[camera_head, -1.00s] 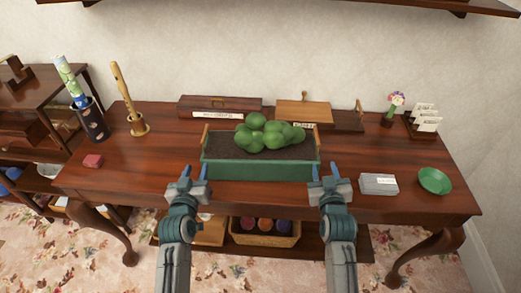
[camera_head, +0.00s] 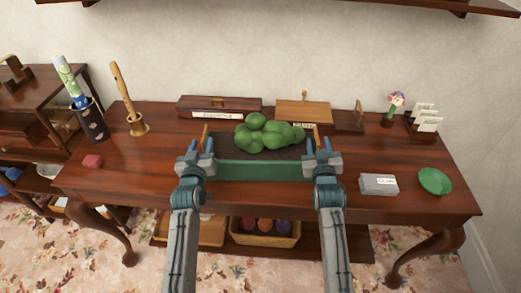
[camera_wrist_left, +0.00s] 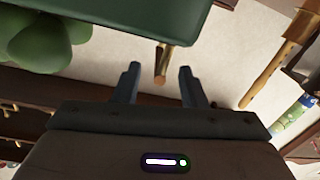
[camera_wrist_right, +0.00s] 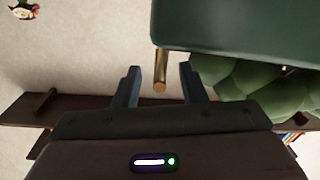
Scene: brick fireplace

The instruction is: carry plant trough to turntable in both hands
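The plant trough (camera_head: 265,171) is a long green box with dark soil and round green bushes, standing on the wooden table. It has a wooden handle at each end, the left one (camera_wrist_left: 162,64) and the right one (camera_wrist_right: 161,70). My left gripper (camera_head: 198,152) is open at the trough's left end, with the left handle's tip between its spread fingers. My right gripper (camera_head: 319,151) is open at the right end, with the right handle's tip between its fingers. Gaps show on both sides of each handle. I cannot clearly make out a turntable.
Behind the trough are a long brown box (camera_head: 220,103) and a lighter wooden box (camera_head: 303,110). To the left stand a dark holder (camera_head: 92,123), a flute on a stand (camera_head: 137,124) and a red block (camera_head: 93,161). To the right are a grey stack (camera_head: 378,184) and a green bowl (camera_head: 434,181).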

